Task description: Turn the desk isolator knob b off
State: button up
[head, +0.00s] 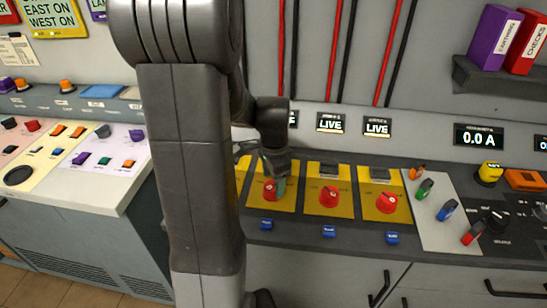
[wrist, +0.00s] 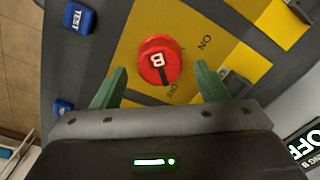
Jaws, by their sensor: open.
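Knob b is a round red knob with a white B and a black pointer mark, on a yellow plate; it shows in the wrist view (wrist: 158,60) and, partly covered, in the head view (head: 269,191). In the wrist view ON is printed to its upper right. The pointer mark faces the gripper side, towards small lettering I cannot read surely. My gripper (wrist: 161,85) is open, its green fingertips either side of the knob with gaps, apart from it. In the head view my gripper (head: 277,178) is over this knob. A display (wrist: 305,147) in the wrist view reads OFF, cut by the edge.
Two more red knobs (head: 329,197) (head: 387,202) on yellow plates stand to the right, below displays reading LIVE (head: 330,123) (head: 377,127). Blue buttons (head: 329,231) line the desk front. A grey panel (head: 446,236) with coloured switches is farther right.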

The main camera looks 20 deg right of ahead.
aim_at(274, 186)
notch_tip(274, 186, up, 11)
jog(key=shift+s+r, duration=0.2)
dwell(0.5)
jog(key=f, duration=1.4)
jog(key=shift+w, duration=0.25)
jog(key=shift+r, duration=0.15)
